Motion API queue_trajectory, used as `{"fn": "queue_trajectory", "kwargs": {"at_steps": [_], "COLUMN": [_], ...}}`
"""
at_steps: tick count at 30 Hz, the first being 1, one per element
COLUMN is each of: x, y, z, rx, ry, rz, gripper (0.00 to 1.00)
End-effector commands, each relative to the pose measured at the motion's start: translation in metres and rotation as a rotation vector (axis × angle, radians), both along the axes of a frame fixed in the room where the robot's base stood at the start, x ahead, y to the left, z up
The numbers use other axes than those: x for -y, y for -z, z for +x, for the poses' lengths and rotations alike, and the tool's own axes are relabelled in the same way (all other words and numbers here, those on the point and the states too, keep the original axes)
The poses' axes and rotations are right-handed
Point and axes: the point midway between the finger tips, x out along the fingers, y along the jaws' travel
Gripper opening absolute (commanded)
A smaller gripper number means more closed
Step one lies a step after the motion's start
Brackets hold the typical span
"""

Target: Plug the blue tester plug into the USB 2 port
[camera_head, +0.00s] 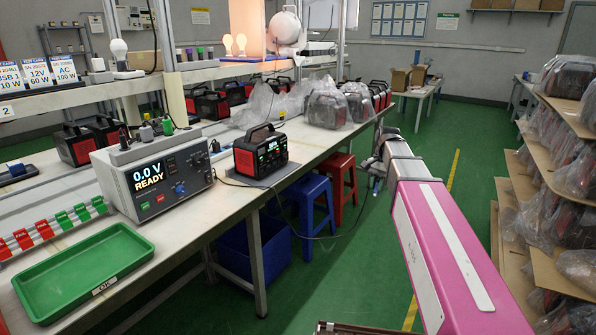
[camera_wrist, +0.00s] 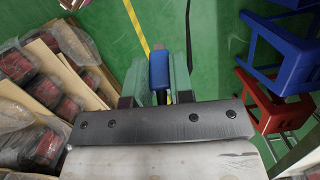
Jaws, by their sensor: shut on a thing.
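The blue tester plug (camera_wrist: 161,70) is between the green fingers of my gripper (camera_wrist: 164,78) in the wrist view. The fingers are shut on it, over the green floor. In the head view, my gripper (camera_head: 378,160) is beyond the bench's right edge, right of the power station and apart from it. The red and black power station (camera_head: 260,152) stands on a grey mat on the bench, its lit front panel toward the camera. Its USB 2 port is too small to make out. The tester (camera_head: 160,178) reads "0.0 V READY".
A green tray (camera_head: 82,268) lies at the bench's front left. Bagged power stations (camera_head: 325,108) stand further back. Blue (camera_head: 306,190) and red (camera_head: 340,165) stools stand beside the bench. Shelves of bagged units (camera_head: 560,175) line the right. A dark cable (camera_wrist: 188,35) runs near the plug.

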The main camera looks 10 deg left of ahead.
Motion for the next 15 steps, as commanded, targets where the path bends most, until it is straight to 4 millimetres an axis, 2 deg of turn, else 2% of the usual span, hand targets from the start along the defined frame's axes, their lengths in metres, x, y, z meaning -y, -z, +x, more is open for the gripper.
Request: {"fn": "queue_trajectory", "kwargs": {"at_steps": [1,3,15], "x": [-0.017,-0.036,-0.117], "y": [0.0,0.0,-0.001], "z": [0.012,0.016,0.029], "rx": [-0.046,-0.107,-0.317], "ry": [0.066,0.171,0.646], "rz": [0.028,0.075,0.359], "gripper": [0.0,0.0,0.0]}}
